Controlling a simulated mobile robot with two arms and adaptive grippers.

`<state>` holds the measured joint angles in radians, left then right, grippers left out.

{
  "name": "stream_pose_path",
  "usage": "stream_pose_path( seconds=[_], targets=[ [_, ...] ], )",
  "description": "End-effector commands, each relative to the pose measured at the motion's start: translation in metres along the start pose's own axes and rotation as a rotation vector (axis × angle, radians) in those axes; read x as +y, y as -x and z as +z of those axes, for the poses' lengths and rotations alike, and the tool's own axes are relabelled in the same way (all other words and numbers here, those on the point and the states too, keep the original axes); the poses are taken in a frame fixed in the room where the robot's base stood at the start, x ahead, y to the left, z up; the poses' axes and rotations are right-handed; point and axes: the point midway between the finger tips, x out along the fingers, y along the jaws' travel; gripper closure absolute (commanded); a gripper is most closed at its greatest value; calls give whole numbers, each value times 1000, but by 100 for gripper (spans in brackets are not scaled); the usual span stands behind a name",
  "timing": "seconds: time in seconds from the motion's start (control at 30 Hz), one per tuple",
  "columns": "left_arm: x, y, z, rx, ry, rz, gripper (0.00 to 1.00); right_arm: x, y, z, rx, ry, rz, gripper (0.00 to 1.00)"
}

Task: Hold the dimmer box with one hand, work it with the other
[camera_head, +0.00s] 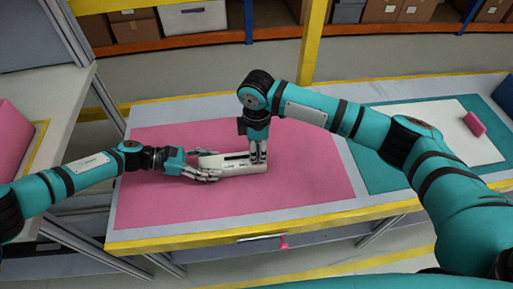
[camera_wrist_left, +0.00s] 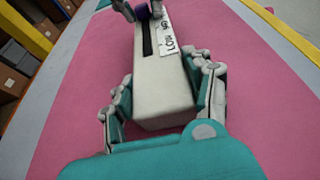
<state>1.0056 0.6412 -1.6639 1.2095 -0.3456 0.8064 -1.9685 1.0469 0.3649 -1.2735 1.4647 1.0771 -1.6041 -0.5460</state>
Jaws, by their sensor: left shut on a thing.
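The dimmer box (camera_head: 238,168) is a long white box lying on the pink mat. My left gripper (camera_head: 212,168) is shut on its left end, with a finger along each side. The left wrist view shows the box (camera_wrist_left: 163,95) between these fingers, with a dark slot (camera_wrist_left: 147,40) along its top and a white label (camera_wrist_left: 168,38) with dark marks.
The pink mat (camera_head: 150,205) is otherwise clear. To the right lie a teal mat (camera_head: 385,180) and a white board (camera_head: 455,145) with a pink block (camera_head: 474,123). A yellow post (camera_head: 314,45) rises behind the table. Shelves with boxes stand at the back.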

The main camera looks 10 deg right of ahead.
Motion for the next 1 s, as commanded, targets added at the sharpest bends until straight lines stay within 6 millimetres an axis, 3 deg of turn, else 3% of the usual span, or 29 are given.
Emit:
stream_pose_path(
  seconds=[0.03,0.17,0.53,0.83,1.0],
  targets=[
    [-1,0,-1,1,0,-1,99,0,0,0,0,0,0,82],
    [-1,0,-1,1,0,-1,99,0,0,0,0,0,0,99],
    [0,0,-1,1,0,-1,99,0,0,-2,1,0,0,100],
    [-1,-1,0,1,-1,-2,99,0,1,-63,4,4,0,100],
    [-1,-1,0,0,-1,-3,99,0,1,-84,3,2,0,100]
  ],
)
